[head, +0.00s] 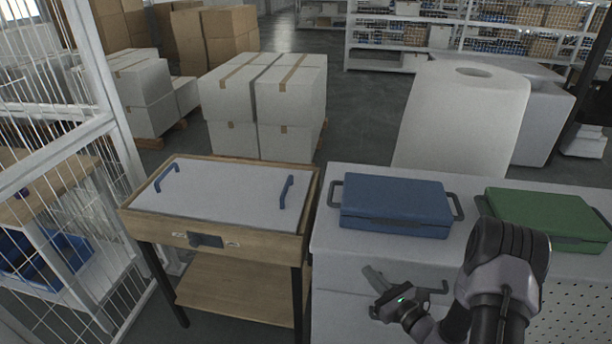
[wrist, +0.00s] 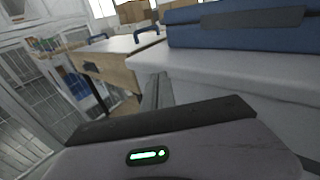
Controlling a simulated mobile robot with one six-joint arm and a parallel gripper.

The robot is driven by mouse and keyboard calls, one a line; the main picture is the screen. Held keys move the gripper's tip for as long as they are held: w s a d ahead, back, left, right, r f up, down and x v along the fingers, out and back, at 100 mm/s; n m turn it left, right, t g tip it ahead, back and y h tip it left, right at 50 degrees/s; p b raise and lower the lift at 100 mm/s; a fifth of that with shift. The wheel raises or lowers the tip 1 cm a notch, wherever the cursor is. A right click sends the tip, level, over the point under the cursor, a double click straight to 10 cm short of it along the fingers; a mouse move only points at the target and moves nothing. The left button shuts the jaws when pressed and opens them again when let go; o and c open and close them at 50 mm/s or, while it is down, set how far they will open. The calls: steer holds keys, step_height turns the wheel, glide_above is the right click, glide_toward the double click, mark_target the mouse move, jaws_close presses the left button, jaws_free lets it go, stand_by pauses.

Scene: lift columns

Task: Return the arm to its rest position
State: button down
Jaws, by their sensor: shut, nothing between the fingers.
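My gripper (head: 386,290) hangs in front of the white worktop's front face, below the blue case, with my dark arm bent above it at the lower right. It is shut and holds nothing. In the wrist view its grey body with a green light fills the bottom, and the narrow fingers (wrist: 157,95) point away toward the gap between the wooden table and the white counter. The fingertips are small and partly hidden there.
A blue case (head: 396,205) and a green case (head: 545,218) lie on the white counter (head: 330,235). Left of it stands a wooden table (head: 160,224) with a white, blue-handled lid. Stacked boxes (head: 262,95) and a large white roll (head: 460,120) stand behind. A wire cage (head: 100,140) is at left.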

steer(key=s+a+r+n+g+y, duration=0.3)
steer(key=s+a+r+n+g, duration=0.2)
steer(key=a+r+n, duration=0.4)
steer(key=s+a+r+n+g+y, duration=0.3)
steer(key=s+a+r+n+g, duration=0.25)
steer(key=a+r, duration=0.4)
steer(key=s+d+r+n+g+h, duration=0.1)
steer(key=s+r+n+h, duration=0.25)
steer(key=s, duration=0.35)
steer(key=s+d+r+n+g+h, duration=0.1)
steer(key=s+r+n+g+h, duration=0.15)
steer(key=s+n, duration=0.4)
steer(key=s+d+r+n+t+h, duration=0.1)
steer(key=s+d+r+t+h, duration=0.2)
steer(key=s+d+t+h, duration=0.1)
steer(key=shift+s+d+r+t+h, duration=0.15)
steer(key=shift+d+t+h, duration=0.15)
steer(key=shift+d+h, duration=0.6)
steer(key=shift+d, duration=0.2)
